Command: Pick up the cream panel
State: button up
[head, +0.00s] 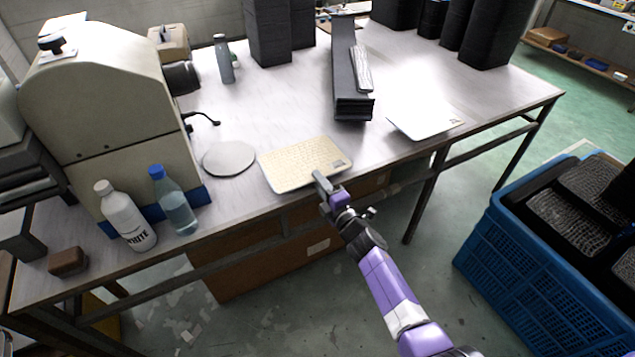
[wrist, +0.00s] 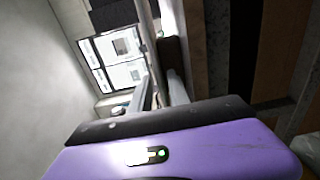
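The cream panel (head: 297,160) lies flat near the front edge of the table in the head view. It has a fine grid pattern and a small dark label near its right corner. My gripper (head: 319,180) is at the panel's front edge, right of its middle, reaching in from the front right. In the wrist view the two fingers (wrist: 160,88) stand apart with a gap between them. I cannot make out the panel clearly in the wrist view, nor whether a finger touches it. The gripper hides a little of the panel's front edge.
A white panel (head: 424,121) lies to the right, at the table edge. A round grey disc (head: 229,158) lies left of the cream panel. Two bottles (head: 175,200) and a large beige machine (head: 105,105) stand further left. A dark rack (head: 349,75) stands behind. A blue crate (head: 535,255) is at right.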

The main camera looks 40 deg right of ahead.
jog(key=shift+w, duration=0.2)
jog(key=shift+c, duration=0.5)
grip_shut()
dwell(0.8)
notch_tip(320, 180, up, 3)
jog(key=p, duration=0.2)
jog(key=shift+p, duration=0.3)
jog(key=shift+f, duration=0.2)
jog(key=s+a+r+p, duration=0.2)
jog(key=s+r+p, duration=0.2)
jog(key=s, duration=0.3)
jog(key=shift+s+p, duration=0.35)
jog(key=shift+p, duration=0.55)
